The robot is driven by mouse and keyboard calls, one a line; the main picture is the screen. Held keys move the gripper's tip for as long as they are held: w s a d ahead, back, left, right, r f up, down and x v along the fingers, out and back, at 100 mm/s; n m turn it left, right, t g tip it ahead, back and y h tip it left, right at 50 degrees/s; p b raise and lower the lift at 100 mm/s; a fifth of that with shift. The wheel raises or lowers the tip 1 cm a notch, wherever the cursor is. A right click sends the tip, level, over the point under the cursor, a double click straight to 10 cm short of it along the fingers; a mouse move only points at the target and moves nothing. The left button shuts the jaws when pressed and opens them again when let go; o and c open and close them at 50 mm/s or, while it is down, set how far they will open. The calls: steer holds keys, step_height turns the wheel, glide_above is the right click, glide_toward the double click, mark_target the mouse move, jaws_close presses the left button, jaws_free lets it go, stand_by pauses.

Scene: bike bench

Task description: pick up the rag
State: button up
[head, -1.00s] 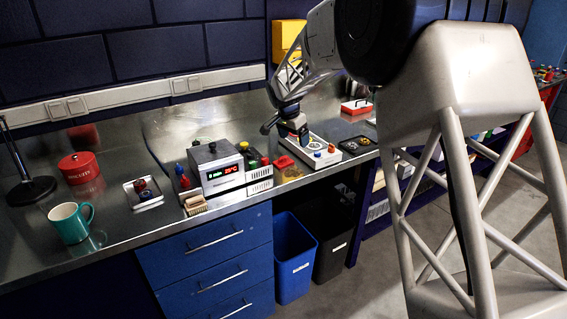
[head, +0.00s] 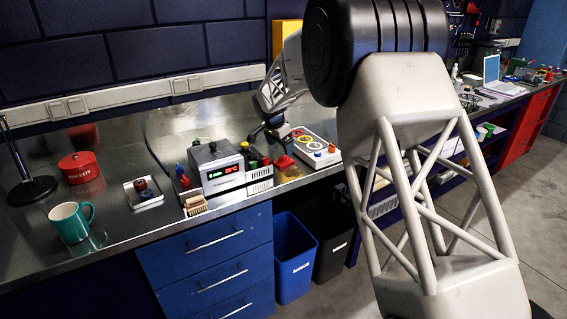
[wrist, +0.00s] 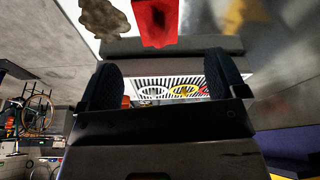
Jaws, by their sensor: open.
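A small red piece (head: 285,161), which looks like the folded rag, lies on the steel bench right of the grey box with the red display. It shows at the top of the wrist view (wrist: 157,20), beyond the fingertips. My gripper (head: 268,137) is behind it and a little above the bench, partly hidden by the box and my arm. In the wrist view my gripper (wrist: 160,80) has its two dark fingers wide apart with nothing held between them.
The grey display box (head: 217,168) stands close left of the red piece. A panel with coloured rings (head: 312,143) lies to its right. A brownish irregular patch (head: 291,175) is in front, near the bench edge. A blue bin (head: 294,258) stands below.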

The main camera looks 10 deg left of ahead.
mark_target(283, 157)
steer(key=shift+w+d+f, duration=0.1)
steer(key=shift+w+f, duration=0.05)
steer(key=shift+f, duration=0.5)
steer(key=shift+f, duration=0.15)
steer(key=shift+x, duration=2.45)
steer(key=c, duration=1)
